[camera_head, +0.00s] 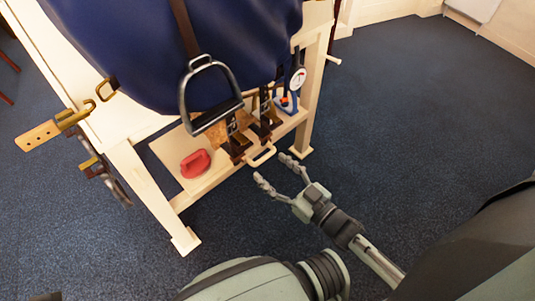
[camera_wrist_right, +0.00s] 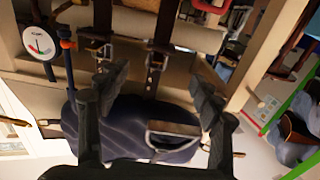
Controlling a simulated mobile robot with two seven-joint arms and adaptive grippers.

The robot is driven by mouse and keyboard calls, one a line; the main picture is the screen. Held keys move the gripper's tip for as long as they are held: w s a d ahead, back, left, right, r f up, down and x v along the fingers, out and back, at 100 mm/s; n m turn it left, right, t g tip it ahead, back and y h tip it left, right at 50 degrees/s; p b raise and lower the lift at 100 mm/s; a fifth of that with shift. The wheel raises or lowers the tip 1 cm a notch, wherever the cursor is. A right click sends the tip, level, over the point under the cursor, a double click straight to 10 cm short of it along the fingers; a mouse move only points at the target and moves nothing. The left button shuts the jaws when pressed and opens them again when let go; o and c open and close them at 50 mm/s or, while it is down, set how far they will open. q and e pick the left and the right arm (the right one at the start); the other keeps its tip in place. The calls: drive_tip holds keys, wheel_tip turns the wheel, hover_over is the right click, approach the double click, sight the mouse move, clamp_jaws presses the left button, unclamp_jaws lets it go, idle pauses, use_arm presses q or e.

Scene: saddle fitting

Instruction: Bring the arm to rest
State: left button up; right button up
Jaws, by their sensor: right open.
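My right gripper (camera_head: 272,168) reaches in from the lower right in the head view. Its two fingers are spread with nothing between them, close to a pale handle (camera_head: 262,155) at the stand's shelf edge. In the wrist view the open fingers of the right gripper (camera_wrist_right: 157,88) frame the dark straps (camera_wrist_right: 155,60) and the metal stirrup (camera_wrist_right: 172,128), which lie beyond them. Whether the fingers touch anything cannot be told. My left gripper is not in view.
A cream wooden stand (camera_head: 135,172) carries a dark blue padded body (camera_head: 140,45) with a hanging stirrup (camera_head: 210,95). A red object (camera_head: 195,163) lies on its shelf. A round dial (camera_head: 298,78) hangs at the right post. Blue carpet (camera_head: 420,110) is clear at right.

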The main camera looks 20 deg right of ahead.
drive_tip(key=s+d+f+m+g+h+p, duration=0.2)
drive_tip(key=d+f+m+g+h+p, duration=0.1)
drive_tip(key=d+f+g+h, duration=0.3)
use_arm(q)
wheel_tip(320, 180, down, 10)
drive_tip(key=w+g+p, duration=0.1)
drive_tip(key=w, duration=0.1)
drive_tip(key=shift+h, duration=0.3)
use_arm(e)
drive_tip(key=s+n+g+h, duration=0.1)
drive_tip(key=s+g, duration=0.7)
drive_tip(key=s, duration=0.3)
drive_tip(key=shift+s, duration=0.3)
drive_tip(key=shift+d, duration=0.15)
